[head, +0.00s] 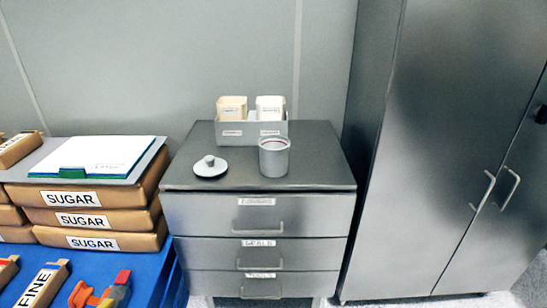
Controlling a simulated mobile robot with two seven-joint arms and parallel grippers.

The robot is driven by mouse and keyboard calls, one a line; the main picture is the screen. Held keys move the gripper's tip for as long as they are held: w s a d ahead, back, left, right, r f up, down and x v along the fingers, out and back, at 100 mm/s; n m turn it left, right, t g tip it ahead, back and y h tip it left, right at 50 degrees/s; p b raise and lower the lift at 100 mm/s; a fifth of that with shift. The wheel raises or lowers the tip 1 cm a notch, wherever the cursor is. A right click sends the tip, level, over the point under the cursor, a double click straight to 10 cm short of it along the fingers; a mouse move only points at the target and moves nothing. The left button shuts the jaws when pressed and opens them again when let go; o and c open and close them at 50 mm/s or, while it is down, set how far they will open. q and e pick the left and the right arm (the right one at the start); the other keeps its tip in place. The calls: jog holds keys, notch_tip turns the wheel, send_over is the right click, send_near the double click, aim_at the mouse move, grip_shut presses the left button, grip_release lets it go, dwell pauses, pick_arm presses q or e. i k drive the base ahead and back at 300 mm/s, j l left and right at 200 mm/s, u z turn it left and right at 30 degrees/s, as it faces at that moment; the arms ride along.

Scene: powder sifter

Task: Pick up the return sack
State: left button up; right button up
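No sack in the head view bears a label that reads as return, so I cannot tell which one is the return sack. Several brown sacks labelled SUGAR (76,222) lie stacked at the left. Neither of my grippers is in view.
A grey drawer cabinet (257,214) bears a grey cup (274,158), a lid (210,166) and a tray (252,139) of packets. A tall metal cabinet (440,120) stands shut at the right. Orange-red items (100,290) lie lower left.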

aim_at(268, 108)
jog(key=i+u, duration=0.35)
jog(key=i+l+u, duration=0.1)
jog(key=i+u, duration=0.25)
jog(key=k, duration=0.1)
